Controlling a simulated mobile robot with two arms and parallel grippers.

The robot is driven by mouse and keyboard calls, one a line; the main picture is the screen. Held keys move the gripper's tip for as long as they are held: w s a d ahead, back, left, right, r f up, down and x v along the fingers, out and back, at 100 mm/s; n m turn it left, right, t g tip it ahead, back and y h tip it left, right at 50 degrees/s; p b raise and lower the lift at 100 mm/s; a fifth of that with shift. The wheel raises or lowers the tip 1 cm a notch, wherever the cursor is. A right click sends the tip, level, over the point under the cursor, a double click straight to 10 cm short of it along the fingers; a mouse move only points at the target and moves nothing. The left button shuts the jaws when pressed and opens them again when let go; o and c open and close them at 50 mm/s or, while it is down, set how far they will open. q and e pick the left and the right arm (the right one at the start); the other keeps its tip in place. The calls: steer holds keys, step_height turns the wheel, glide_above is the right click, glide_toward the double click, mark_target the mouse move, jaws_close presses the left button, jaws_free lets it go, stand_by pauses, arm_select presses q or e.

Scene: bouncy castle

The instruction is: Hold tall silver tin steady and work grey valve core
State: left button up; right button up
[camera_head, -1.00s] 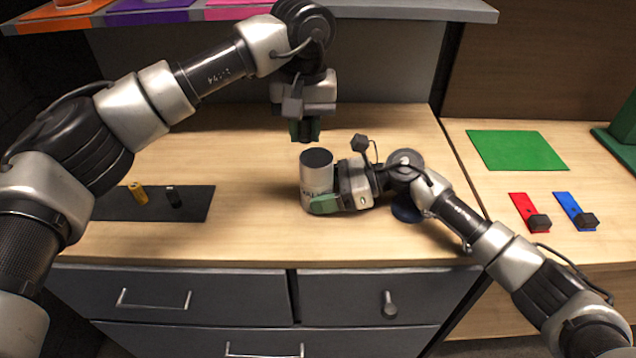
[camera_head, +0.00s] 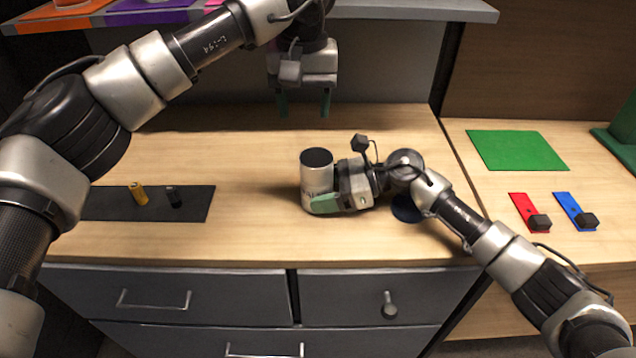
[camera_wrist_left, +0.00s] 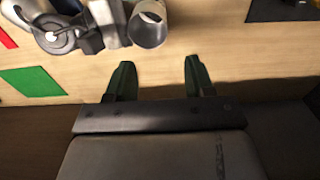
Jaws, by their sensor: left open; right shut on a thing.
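The tall silver tin (camera_head: 317,172) stands upright on the wooden counter, with a dark round top. My right gripper (camera_head: 326,203) is shut on it low down, from the right. My left gripper (camera_head: 305,106) is open and empty, above and behind the tin. The left wrist view shows its two green fingers (camera_wrist_left: 160,78) spread apart with bare counter beyond, and the tin (camera_wrist_left: 148,30) lies well clear of them. I cannot make out a grey valve core in either view; whether one sits in the tin's dark top is too small to tell.
A dark mat (camera_head: 110,204) at the left holds a yellow cylinder (camera_head: 139,194) and a black cylinder (camera_head: 174,197). A green mat (camera_head: 517,150), a red plate (camera_head: 527,210) and a blue plate (camera_head: 573,209) lie on the right. A shelf (camera_head: 400,11) overhangs the back.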

arm_select(q)
step_height(320, 180, up, 8)
steer(key=shift+f, duration=0.25)
stand_by(0.5)
arm_select(e)
steer(key=o, duration=0.8)
steer(key=shift+d, duration=0.15)
